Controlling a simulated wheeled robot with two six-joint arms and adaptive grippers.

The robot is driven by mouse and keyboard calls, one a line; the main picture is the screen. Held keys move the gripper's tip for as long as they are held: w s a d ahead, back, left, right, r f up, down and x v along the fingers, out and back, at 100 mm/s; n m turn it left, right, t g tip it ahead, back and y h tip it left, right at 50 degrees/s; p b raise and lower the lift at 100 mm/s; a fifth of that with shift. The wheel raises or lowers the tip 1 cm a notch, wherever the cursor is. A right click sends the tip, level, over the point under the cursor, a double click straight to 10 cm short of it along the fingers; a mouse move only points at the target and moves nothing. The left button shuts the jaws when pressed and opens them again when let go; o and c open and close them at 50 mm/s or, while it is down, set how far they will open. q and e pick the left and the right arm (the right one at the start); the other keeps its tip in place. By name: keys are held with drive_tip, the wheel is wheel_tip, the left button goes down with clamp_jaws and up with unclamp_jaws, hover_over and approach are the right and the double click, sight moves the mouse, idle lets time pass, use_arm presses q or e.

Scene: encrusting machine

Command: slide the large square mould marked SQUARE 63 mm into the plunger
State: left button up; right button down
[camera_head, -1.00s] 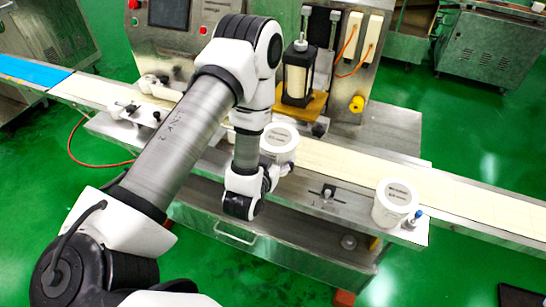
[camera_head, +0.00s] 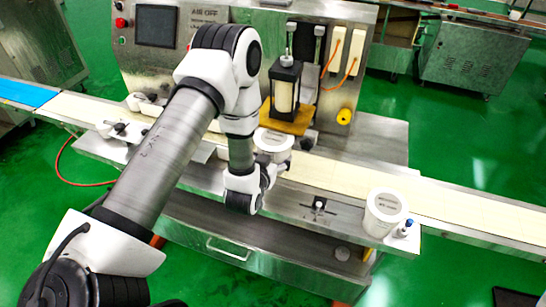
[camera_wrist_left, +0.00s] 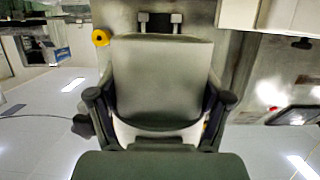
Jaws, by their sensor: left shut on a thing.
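My left gripper (camera_head: 264,170) is shut on a white, round-looking mould (camera_head: 273,143) with dark print on top. The print is too small to read. In the left wrist view the two dark fingers of the gripper (camera_wrist_left: 160,105) clasp both sides of the mould (camera_wrist_left: 160,75), which looks grey there. The plunger (camera_head: 286,88), a black frame around a cream cylinder, stands over a yellow-brown plate just behind the held mould. The mould is in front of the plate; whether they touch cannot be told. My right gripper is not in view.
A second white mould (camera_head: 386,212) stands at the right end of the front ledge, beside a small blue-topped fitting (camera_head: 404,229). A pale conveyor belt (camera_head: 450,206) runs across the machine. A yellow knob (camera_head: 344,116) sits right of the plunger. Small white parts lie at left.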

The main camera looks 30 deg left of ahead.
use_arm(q)
drive_tip(key=shift+w, duration=0.15)
idle(0.5)
drive_tip(key=shift+w+a, duration=0.15)
drive_tip(key=shift+w, duration=0.35)
drive_tip(key=shift+w+a, duration=0.15)
drive_tip(key=shift+w, duration=0.45)
idle(0.5)
drive_tip(key=shift+w+a, duration=0.15)
drive_tip(key=shift+w, duration=0.4)
drive_tip(key=shift+w+b, duration=0.15)
drive_tip(key=shift+b, duration=0.15)
drive_tip(key=shift+w+a, duration=0.15)
drive_tip(key=shift+w, duration=0.5)
